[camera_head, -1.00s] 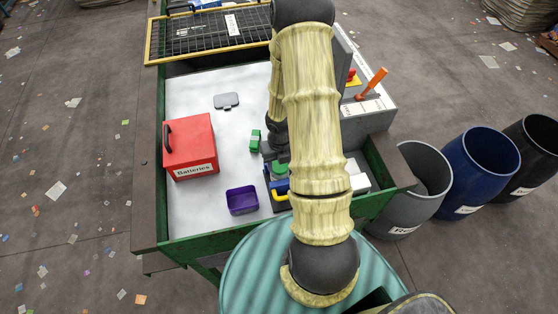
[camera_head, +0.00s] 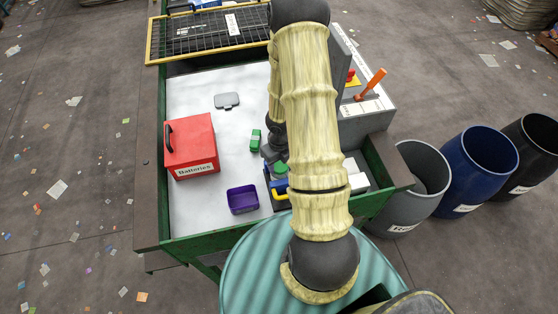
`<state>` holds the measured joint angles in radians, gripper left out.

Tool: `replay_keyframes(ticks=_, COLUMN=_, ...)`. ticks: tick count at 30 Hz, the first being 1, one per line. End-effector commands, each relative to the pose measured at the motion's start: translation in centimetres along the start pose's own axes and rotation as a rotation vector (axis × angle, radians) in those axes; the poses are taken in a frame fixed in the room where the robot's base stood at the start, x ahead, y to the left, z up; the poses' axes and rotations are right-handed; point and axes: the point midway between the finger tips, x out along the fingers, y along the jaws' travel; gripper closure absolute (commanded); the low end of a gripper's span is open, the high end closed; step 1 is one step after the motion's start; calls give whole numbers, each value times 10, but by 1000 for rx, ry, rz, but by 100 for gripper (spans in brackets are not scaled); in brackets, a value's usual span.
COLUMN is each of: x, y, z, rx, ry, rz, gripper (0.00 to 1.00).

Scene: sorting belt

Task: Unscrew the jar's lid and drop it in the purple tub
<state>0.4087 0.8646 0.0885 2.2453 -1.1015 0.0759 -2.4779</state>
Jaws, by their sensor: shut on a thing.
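The purple tub (camera_head: 242,199) stands open and empty on the white belt surface, near its front edge. Just right of it, a blue holder with a yellow handle (camera_head: 280,187) stands at the table's right side. A green round top, which looks like the jar's lid (camera_head: 280,168), shows above the holder; the jar's body is hidden. My dark gripper (camera_head: 272,154) is at the green lid, low behind my arm. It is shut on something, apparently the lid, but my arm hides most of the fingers.
A red Batteries box (camera_head: 190,146) stands left of the tub. A small green block (camera_head: 255,140) and a grey flat case (camera_head: 227,100) lie further back. Grey (camera_head: 440,216), blue and black bins stand beyond the table.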

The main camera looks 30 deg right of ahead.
Motion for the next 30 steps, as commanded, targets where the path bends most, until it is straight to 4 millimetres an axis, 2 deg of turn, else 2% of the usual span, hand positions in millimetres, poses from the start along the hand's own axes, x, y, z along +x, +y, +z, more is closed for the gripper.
replay_keyframes(ticks=9, x=0, y=0, z=-1, rx=-175, ry=3, rz=1, gripper=71)
replay_keyframes(ticks=18, x=1, y=0, z=-1, rx=-201, ry=2, rz=1, gripper=71)
replay_keyframes(ticks=19, x=1, y=0, z=-1, rx=-201, ry=2, rz=1, gripper=45)
replay_keyframes(ticks=22, x=1, y=0, z=0, rx=-200, ry=1, rz=0, gripper=25)
replay_keyframes(ticks=30, x=0, y=0, z=0, rx=-200, ry=0, rz=0, gripper=25)
